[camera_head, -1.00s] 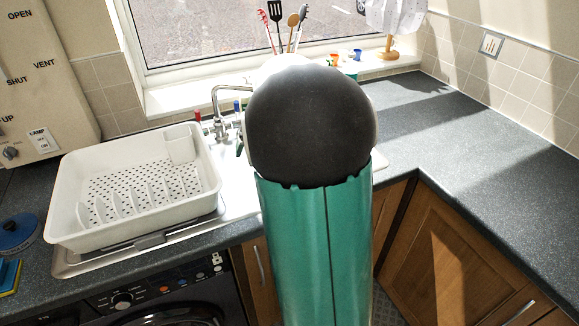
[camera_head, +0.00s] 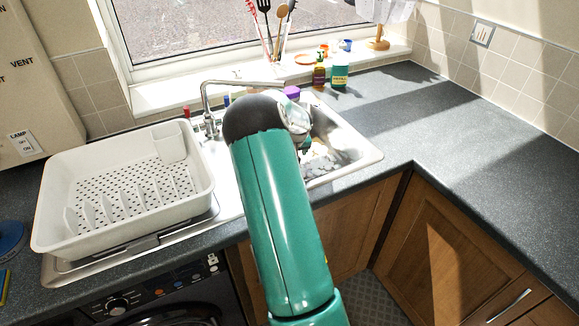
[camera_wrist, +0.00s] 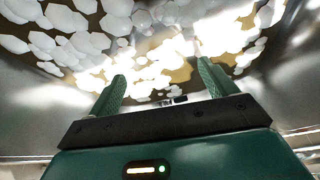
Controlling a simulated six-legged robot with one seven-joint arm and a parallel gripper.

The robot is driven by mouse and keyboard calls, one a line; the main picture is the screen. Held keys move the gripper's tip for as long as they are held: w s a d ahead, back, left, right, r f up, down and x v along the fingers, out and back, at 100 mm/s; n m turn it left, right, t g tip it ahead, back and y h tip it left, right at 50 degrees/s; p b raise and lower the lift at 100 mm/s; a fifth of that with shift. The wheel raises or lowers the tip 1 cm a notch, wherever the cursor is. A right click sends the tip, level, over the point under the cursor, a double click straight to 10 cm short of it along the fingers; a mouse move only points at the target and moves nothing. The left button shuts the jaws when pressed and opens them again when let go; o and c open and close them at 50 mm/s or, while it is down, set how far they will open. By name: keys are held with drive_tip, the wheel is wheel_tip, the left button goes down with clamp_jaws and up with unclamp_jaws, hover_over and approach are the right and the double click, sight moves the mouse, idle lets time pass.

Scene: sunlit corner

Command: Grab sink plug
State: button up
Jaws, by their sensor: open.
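My gripper (camera_wrist: 161,70) is open in the wrist view, its two green fingers spread apart with nothing held between them. It is inside or just above the metal sink basin (camera_wrist: 60,110). White foam patches (camera_wrist: 80,45) lie over brownish liquid beyond the fingertips. A small dark shape (camera_wrist: 176,100) shows low between the fingers; I cannot tell whether it is the sink plug. I cannot make out a plug elsewhere. In the head view the sink (camera_head: 350,150) is partly hidden by my arm, and my gripper is hidden there.
A white dish rack (camera_head: 125,190) stands on the drainer to the left. The tap (camera_head: 207,105) rises behind the sink. A green bottle (camera_head: 340,75), a brown bottle (camera_head: 319,76) and a purple-topped item (camera_head: 292,92) stand behind it. The right worktop (camera_head: 480,150) is clear.

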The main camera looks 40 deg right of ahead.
drive_tip(key=shift+x, duration=3.35)
drive_tip(key=shift+s+d, duration=0.15)
drive_tip(key=c, duration=1.1)
drive_tip(key=shift+r, duration=0.55)
wheel_tip(320, 180, up, 3)
drive_tip(key=shift+s+f, duration=0.1)
drive_tip(key=shift+f, duration=0.1)
drive_tip(key=s+a+r, duration=0.4)
drive_tip(key=a, duration=0.1)
drive_tip(key=s+a+r, duration=0.5)
drive_tip(key=shift+s+a+r, duration=0.15)
drive_tip(key=shift+s, duration=0.05)
